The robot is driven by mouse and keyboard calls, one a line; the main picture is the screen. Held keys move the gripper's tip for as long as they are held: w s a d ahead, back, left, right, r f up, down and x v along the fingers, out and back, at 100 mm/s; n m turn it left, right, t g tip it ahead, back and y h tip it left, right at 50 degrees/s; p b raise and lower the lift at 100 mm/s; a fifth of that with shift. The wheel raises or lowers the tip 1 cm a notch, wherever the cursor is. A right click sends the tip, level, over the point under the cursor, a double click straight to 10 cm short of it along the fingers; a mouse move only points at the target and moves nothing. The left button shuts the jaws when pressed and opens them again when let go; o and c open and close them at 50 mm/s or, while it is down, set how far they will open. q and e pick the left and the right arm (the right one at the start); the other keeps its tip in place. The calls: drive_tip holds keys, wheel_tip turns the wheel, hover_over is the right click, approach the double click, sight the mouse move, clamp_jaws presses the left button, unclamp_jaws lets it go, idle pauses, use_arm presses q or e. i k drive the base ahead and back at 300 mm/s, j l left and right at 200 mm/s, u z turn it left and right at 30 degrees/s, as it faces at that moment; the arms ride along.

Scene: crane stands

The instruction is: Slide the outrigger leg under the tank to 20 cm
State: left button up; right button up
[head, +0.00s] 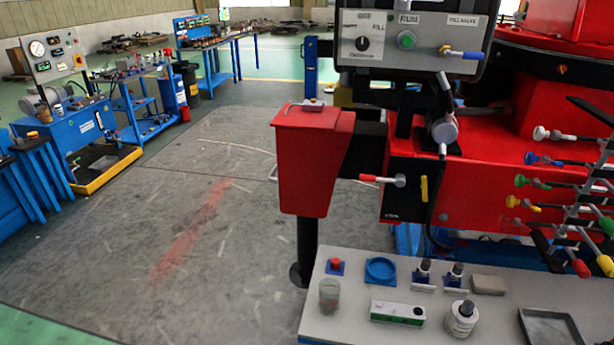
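A red tapered tank-like box (313,165) stands near the middle of the head view, with a small cap on its top. A black vertical leg (306,240) comes out below it and ends in a dark round foot beside the table's edge. A black beam (368,150) joins the red box to the red crane body (455,185) on the right. A lever with a red grip (368,178) and a yellow handle (424,188) sit on the front of the body. I cannot read any length scale. Neither of my grippers is in view.
A grey table (345,325) in front holds a jar, a bottle, a level and small parts. A control panel (380,38) hangs above. A rack of coloured knobs (575,190) stands at the right. The floor (150,230) to the left is clear; blue workbenches (90,130) stand beyond.

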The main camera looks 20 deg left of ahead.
sight(317, 144)
drive_tip(key=u, duration=0.3)
drive_tip(key=j, duration=0.45)
drive_tip(key=k+j+z, duration=0.1)
drive_tip(key=j, duration=0.4)
drive_tip(key=k+j, duration=0.1)
drive_tip(key=j, duration=0.35)
drive_tip(key=j+z, duration=0.15)
drive_tip(key=j, duration=0.3)
drive_tip(key=k+j, duration=0.15)
drive_tip(key=j, duration=0.3)
drive_tip(key=k+j+z, duration=0.1)
drive_tip(key=j, duration=0.35)
drive_tip(key=k+j, duration=0.15)
drive_tip(key=j, duration=0.3)
drive_tip(key=i+j+z, duration=0.2)
drive_tip(key=i+j, duration=0.25)
drive_tip(key=i, duration=0.3)
drive_tip(key=i+j+z, duration=0.25)
drive_tip(key=i+j, duration=0.3)
drive_tip(key=i, duration=0.15)
